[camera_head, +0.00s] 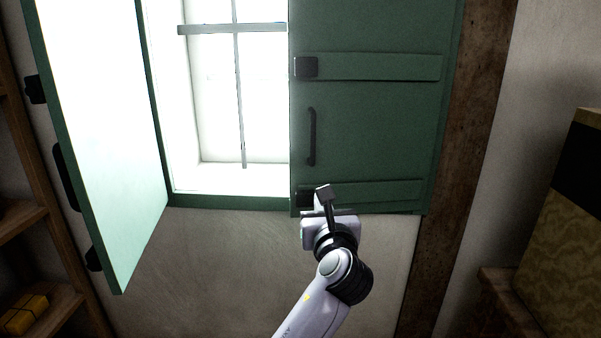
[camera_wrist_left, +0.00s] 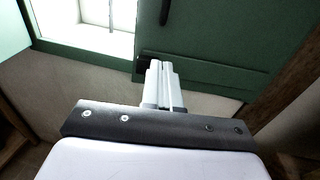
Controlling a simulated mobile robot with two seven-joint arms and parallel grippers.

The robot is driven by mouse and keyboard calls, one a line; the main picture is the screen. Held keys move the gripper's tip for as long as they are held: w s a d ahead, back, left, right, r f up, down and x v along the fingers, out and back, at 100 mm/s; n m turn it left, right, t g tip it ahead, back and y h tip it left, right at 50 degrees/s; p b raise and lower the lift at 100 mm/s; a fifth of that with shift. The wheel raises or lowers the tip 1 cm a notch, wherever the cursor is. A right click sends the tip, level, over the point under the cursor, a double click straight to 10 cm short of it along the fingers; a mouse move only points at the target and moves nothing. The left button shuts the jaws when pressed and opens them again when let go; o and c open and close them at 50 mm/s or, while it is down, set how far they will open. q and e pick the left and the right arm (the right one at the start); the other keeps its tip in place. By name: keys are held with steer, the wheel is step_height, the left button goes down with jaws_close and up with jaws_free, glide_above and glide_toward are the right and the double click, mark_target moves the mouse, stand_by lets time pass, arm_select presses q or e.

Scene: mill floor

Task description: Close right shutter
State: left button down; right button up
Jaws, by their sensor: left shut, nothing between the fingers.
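The right shutter (camera_head: 375,120) is a green panel with a black handle (camera_head: 311,137). It covers the right half of the window and looks flat or nearly flat in the frame; I cannot tell if it is flush. It also shows in the left wrist view (camera_wrist_left: 230,40). My left gripper (camera_head: 323,192) is shut and empty at the shutter's lower left corner, below the handle. In the left wrist view its fingertips (camera_wrist_left: 158,66) are together near the dark lower block (camera_wrist_left: 143,62); contact is unclear. My right gripper is not in view.
The left shutter (camera_head: 105,130) stands swung open toward me. The bright window (camera_head: 215,110) with grey bars shows between the shutters. A wooden shelf (camera_head: 40,215) with a yellow package (camera_head: 24,314) is at left. A wooden post (camera_head: 470,130) and a patterned object (camera_head: 560,240) are at right.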

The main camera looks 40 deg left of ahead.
mark_target(311, 169)
arm_select(q)
steer(key=x, duration=1.4)
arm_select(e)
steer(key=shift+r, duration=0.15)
